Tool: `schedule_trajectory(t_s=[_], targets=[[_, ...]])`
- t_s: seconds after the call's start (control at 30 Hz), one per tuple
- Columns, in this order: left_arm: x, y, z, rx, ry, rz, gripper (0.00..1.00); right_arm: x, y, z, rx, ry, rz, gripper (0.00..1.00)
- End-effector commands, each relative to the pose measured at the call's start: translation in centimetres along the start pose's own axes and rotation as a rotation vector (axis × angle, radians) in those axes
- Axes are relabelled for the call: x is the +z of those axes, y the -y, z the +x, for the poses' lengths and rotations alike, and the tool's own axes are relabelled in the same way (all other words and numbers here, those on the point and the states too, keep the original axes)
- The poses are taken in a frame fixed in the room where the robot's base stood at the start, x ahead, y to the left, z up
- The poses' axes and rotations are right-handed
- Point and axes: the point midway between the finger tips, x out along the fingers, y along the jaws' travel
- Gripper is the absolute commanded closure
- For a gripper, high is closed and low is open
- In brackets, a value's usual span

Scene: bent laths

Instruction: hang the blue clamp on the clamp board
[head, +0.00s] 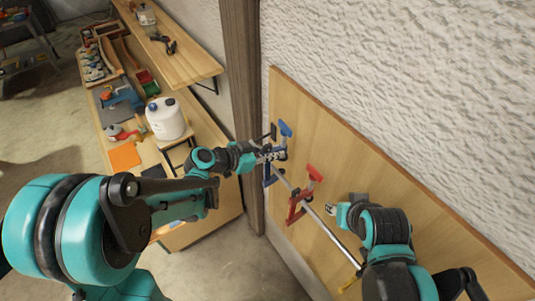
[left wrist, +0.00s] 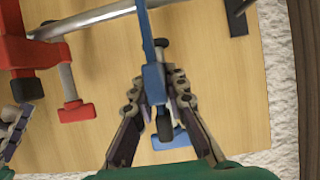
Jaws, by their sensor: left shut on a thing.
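The blue clamp (head: 285,128) is at the upper part of the wooden clamp board (head: 340,150), with a lower blue part just below my left gripper. My left gripper (head: 270,156) is shut on the blue clamp; in the left wrist view the fingers close on its blue part (left wrist: 153,82) from both sides. I cannot tell whether the clamp rests on a holder. My right gripper (head: 332,209) is near the board, right of the red clamp (head: 298,208); its fingers are too small to judge. Its fingertips seem to show at the left edge of the left wrist view (left wrist: 14,128).
A dark holder (left wrist: 236,22) shows on the board in the left wrist view. A workbench with a white canister (head: 165,120) and tools stands at left. A wooden post (head: 241,90) is beside the board.

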Motion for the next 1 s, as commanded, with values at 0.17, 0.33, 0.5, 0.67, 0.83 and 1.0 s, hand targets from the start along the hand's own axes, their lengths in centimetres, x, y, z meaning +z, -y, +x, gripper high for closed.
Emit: schedule_trajectory(t_s=[0.17,0.33,0.5,0.67,0.83,1.0], targets=[[2.3,0.0,1.1,0.000,-0.001,-0.001,1.00,1.6,0.0,2.1,0.000,0.001,0.000,0.60],[3.6,0.0,1.7,0.000,-0.001,-0.001,1.00,2.5,0.0,3.4,0.000,0.000,0.000,0.60],[4.5,0.0,2.1,0.000,-0.001,-0.001,1.00,3.0,0.0,4.2,0.000,0.000,0.000,0.60],[4.8,0.0,2.2,0.000,-0.001,-0.001,1.00,3.2,0.0,4.4,0.000,0.000,0.000,0.60],[4.8,0.0,2.2,0.000,-0.001,-0.001,1.00,3.2,0.0,4.4,0.000,0.000,0.000,0.60],[4.8,0.0,2.2,0.000,-0.001,-0.001,0.79,3.2,0.0,4.4,0.000,0.000,0.000,0.60]])
